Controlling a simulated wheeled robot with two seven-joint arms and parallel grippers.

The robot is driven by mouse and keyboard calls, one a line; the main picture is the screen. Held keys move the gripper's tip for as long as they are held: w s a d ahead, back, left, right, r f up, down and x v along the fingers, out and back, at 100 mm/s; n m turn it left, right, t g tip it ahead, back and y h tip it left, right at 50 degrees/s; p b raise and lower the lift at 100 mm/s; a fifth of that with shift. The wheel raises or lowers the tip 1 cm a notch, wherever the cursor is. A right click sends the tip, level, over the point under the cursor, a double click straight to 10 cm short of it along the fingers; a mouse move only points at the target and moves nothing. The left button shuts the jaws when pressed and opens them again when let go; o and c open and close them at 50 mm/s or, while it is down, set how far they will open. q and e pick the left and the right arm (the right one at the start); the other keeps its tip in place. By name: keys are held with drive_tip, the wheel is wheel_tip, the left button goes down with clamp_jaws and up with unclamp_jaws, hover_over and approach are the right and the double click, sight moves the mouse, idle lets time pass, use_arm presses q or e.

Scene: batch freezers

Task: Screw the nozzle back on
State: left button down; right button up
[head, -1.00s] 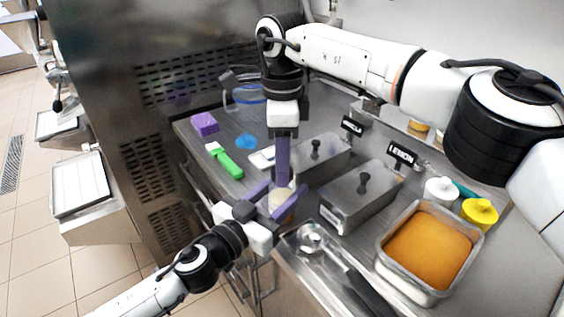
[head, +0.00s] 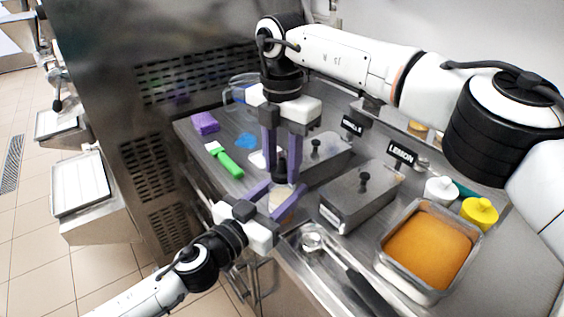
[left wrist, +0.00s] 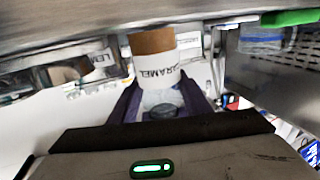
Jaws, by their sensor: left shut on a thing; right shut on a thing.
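A pale bottle (head: 280,204) stands roughly upright between the purple fingers of my left gripper (head: 284,190), which is shut on it near the counter's front edge. In the left wrist view the bottle (left wrist: 158,72) carries a "CARAMEL" label and has a brown band at one end. My right gripper (head: 282,165) points down from above, directly over the bottle. Its two purple fingers are shut on a small black nozzle (head: 281,168) at the bottle's top. The fingers partly hide the joint, so I cannot tell whether nozzle and bottle are threaded together.
Lidded steel containers (head: 350,207) stand right of the bottle, with a "LEMON" sign (head: 401,154) behind. A tray of orange mix (head: 428,250) and a yellow-capped bottle (head: 479,211) are farther right.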

drive_tip(key=m, duration=0.5)
drive_tip(key=shift+m, duration=0.3)
drive_tip(key=o, duration=1.2)
drive_tip(key=shift+o, duration=0.2)
drive_tip(key=shift+r, duration=0.1)
wheel_tip(320, 180, up, 7)
drive_tip(key=shift+r, duration=0.15)
use_arm(q)
drive_tip(key=c, duration=0.9)
unclamp_jaws()
